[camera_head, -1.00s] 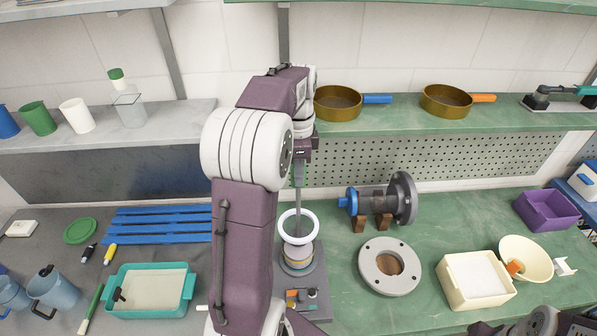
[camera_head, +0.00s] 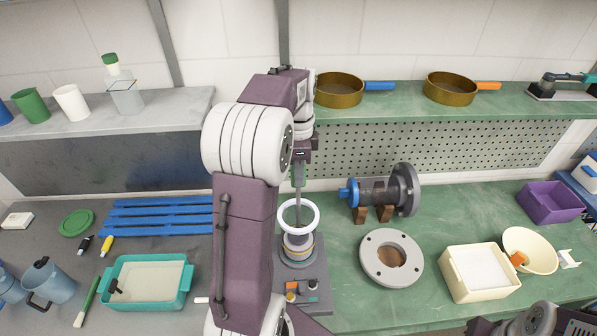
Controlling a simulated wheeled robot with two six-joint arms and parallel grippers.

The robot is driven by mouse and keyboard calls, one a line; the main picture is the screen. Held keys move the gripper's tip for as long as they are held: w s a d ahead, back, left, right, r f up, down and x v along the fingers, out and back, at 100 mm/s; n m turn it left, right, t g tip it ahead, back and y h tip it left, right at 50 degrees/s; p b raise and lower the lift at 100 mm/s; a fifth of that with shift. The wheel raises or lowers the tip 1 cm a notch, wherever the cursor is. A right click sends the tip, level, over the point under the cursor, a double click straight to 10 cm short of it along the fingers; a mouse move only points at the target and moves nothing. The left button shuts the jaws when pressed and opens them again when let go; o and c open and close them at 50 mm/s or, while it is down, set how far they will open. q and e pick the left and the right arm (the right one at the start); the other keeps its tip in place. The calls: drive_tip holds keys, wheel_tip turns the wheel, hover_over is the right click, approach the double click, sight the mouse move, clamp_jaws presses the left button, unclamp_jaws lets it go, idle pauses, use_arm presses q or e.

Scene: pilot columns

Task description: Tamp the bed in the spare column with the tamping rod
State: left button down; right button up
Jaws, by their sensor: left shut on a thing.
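My left gripper (camera_head: 301,165) is shut on the tamping rod (camera_head: 299,192), a thin grey rod that points straight down. The rod's lower part passes within the white ring rim (camera_head: 283,216) of an upright fixture, which I take to be the spare column. Below the rim is a round body with a yellowish band (camera_head: 298,246), standing on a grey base. The bed and the rod's lower tip cannot be made out. My left arm hides the area to the left of the column. Of my right arm only a part shows at the bottom right; its gripper is not in view.
A dark flanged cylinder (camera_head: 403,190) lies on wooden blocks right of the column, with a grey flange ring (camera_head: 372,274) in front. A cream box (camera_head: 459,288) and a purple bin (camera_head: 546,205) stand farther right. A teal tray (camera_head: 184,287) is at left. Pans (camera_head: 338,91) stand on the back shelf.

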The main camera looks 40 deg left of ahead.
use_arm(q)
drive_tip(key=shift+f+b, duration=0.5)
drive_tip(key=shift+f, duration=0.2)
drive_tip(key=shift+r+p, duration=0.9)
drive_tip(key=shift+p, duration=0.1)
drive_tip(key=shift+f, duration=0.2)
drive_tip(key=shift+f+b, duration=0.65)
drive_tip(key=shift+f, duration=0.15)
drive_tip(key=shift+r, duration=0.1)
